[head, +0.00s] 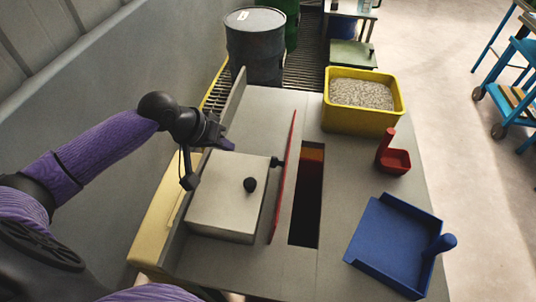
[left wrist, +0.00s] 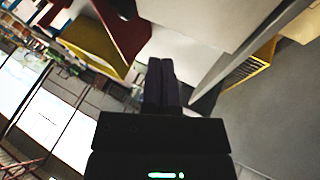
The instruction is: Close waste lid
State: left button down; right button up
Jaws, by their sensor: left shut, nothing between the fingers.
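The red waste lid (head: 285,178) stands nearly upright, seen almost edge-on, along the left side of a long dark slot (head: 308,195) in the grey bench top. A black knob (head: 278,162) sticks out from its left face. The slot is uncovered. My left gripper (head: 228,145) is shut and empty, above the far end of a pale box, left of the lid and apart from it. In the left wrist view its two fingers (left wrist: 161,82) are together, and the red lid (left wrist: 125,32) shows beyond them at upper left. My right gripper is not in view.
The pale box (head: 222,185) with a black knob on top stands left of the lid. A yellow bin of pellets (head: 392,123), a red scoop (head: 396,160) and a blue dustpan (head: 393,240) lie right of the slot. A dark drum (head: 254,48) stands behind the bench.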

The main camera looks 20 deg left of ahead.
aim_at(269, 162)
pick_arm(q)
jog(key=b+x, duration=0.2)
jog(key=x, duration=0.6)
jog(key=shift+s+b, duration=0.1)
jog(key=shift+b, duration=0.3)
jog(key=shift+w+d, duration=0.2)
jog(key=shift+d, duration=0.4)
jog(key=shift+w+d, duration=0.15)
jog(key=shift+d, duration=0.5)
jog(key=shift+w+d, duration=0.15)
jog(key=shift+d, duration=0.3)
